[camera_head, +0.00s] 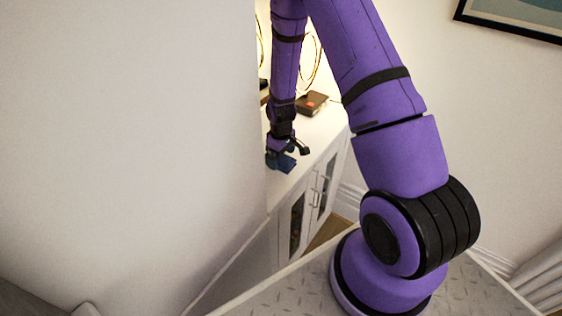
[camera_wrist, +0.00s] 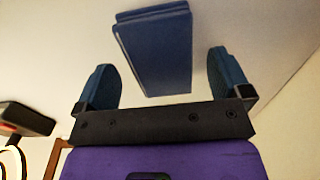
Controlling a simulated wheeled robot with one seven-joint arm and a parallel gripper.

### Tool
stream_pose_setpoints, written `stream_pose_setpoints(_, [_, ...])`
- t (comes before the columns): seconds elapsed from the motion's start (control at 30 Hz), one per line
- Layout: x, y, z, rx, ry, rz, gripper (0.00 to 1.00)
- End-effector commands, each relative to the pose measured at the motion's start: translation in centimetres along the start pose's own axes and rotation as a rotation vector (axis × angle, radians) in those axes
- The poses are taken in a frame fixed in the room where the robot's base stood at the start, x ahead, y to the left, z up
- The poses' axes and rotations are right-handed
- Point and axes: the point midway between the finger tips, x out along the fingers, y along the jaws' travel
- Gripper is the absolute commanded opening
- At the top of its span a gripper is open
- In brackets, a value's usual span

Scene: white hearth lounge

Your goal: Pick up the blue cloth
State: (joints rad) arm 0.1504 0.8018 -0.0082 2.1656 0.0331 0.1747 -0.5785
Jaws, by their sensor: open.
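The blue cloth (camera_wrist: 155,48) looks like a flat, folded, dark blue block and lies on the white cabinet top (camera_head: 322,132). In the head view the cloth (camera_head: 287,164) is small, near the cabinet's front end and partly covered by my gripper (camera_head: 289,147). In the wrist view my gripper (camera_wrist: 160,60) is open, with one dark teal finger on each side of the cloth's near part. Gaps show between the cloth and both fingers. The cloth's far end reaches beyond the fingertips. I cannot tell the gripper's exact height above it.
A dark brown box (camera_head: 313,103) with a red patch stands farther back on the cabinet, near gold wire loops (camera_head: 311,62). A large white wall (camera_head: 130,130) is close on the left and hides part of the cabinet. The cabinet top around the cloth looks clear.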

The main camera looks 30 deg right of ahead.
Motion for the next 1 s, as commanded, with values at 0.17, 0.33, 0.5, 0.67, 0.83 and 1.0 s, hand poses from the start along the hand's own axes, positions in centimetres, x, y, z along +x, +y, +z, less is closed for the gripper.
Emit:
stream_pose_setpoints(0.17, [1.5, 0.0, 0.0, 0.001, 0.000, 0.000, 0.96])
stream_pose_setpoints(0.33, [1.7, 0.0, 0.0, 0.001, 0.001, 0.000, 0.96])
stream_pose_setpoints(0.5, [1.7, 0.0, 0.0, 0.001, 0.001, 0.000, 0.80])
stream_pose_setpoints(0.67, [1.7, 0.0, 0.0, 0.001, 0.001, 0.000, 0.43])
stream_pose_setpoints(0.83, [1.7, 0.0, 0.0, 0.001, 0.001, 0.000, 0.42])
stream_pose_setpoints(1.0, [1.6, 0.0, -0.1, 0.001, 0.001, 0.001, 0.42])
